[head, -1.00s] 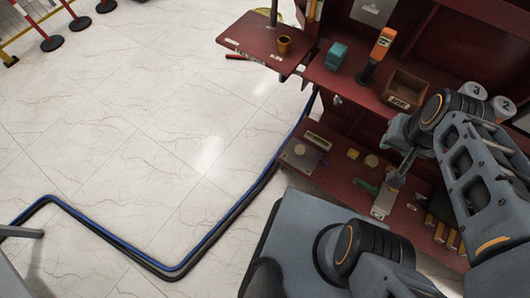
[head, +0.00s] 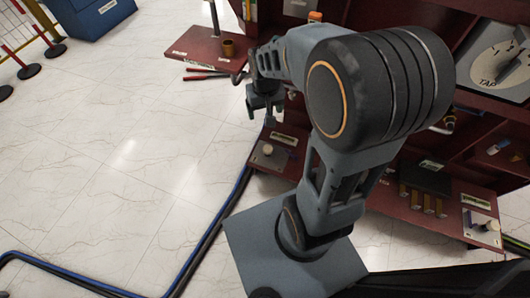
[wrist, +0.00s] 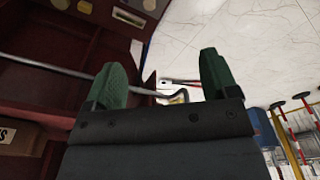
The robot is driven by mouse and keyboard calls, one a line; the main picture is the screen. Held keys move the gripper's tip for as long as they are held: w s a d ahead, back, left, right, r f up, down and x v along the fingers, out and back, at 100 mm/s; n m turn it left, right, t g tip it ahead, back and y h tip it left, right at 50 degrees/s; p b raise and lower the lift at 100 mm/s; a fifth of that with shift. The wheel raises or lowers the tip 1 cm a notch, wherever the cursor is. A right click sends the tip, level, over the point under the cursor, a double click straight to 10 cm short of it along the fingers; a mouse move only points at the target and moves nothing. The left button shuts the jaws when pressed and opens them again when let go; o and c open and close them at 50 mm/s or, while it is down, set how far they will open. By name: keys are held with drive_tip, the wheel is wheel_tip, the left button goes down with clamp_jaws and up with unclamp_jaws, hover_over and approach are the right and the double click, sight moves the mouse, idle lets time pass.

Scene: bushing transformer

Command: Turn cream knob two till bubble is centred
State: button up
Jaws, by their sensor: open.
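A small cream knob (head: 267,150) sits on a grey plate at the left end of the lower red shelf in the head view. Another cream knob (head: 491,225) sits on a pale plate at the right end. I cannot read which is knob two, and no bubble can be made out. My gripper (head: 260,114) is in the air above and slightly left of the left knob, apart from it. In the wrist view my gripper (wrist: 166,75) is open and empty, its two green fingers wide apart. No knob shows between them.
A TAP dial (head: 497,58) is at upper right. A dark block (head: 425,178) stands on the lower shelf. A blue hose (head: 225,210) runs along the open tiled floor.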

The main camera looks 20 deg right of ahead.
drive_tip(key=w+d+f+m+g+b, duration=0.1)
drive_tip(key=w+d+f+b, duration=0.15)
drive_tip(key=f, duration=0.55)
drive_tip(key=w+d+f+g+b, duration=0.1)
drive_tip(key=w+f, duration=0.2)
drive_tip(key=f, duration=0.4)
drive_tip(key=w+d+f+m+b, duration=0.1)
drive_tip(key=w+f, duration=0.1)
drive_tip(key=f, duration=0.6)
drive_tip(key=t+b, duration=0.1)
drive_tip(key=b, duration=0.1)
approach(268, 149)
drive_tip(key=shift+m, duration=0.4)
drive_tip(key=f+b, duration=0.2)
drive_tip(key=f, duration=0.3)
drive_tip(key=f+b, duration=0.2)
drive_tip(key=f, duration=0.3)
drive_tip(key=shift+w+d+b, duration=0.15)
drive_tip(key=shift+w+b, duration=0.05)
drive_tip(key=shift+b, duration=0.15)
drive_tip(key=c, duration=0.9)
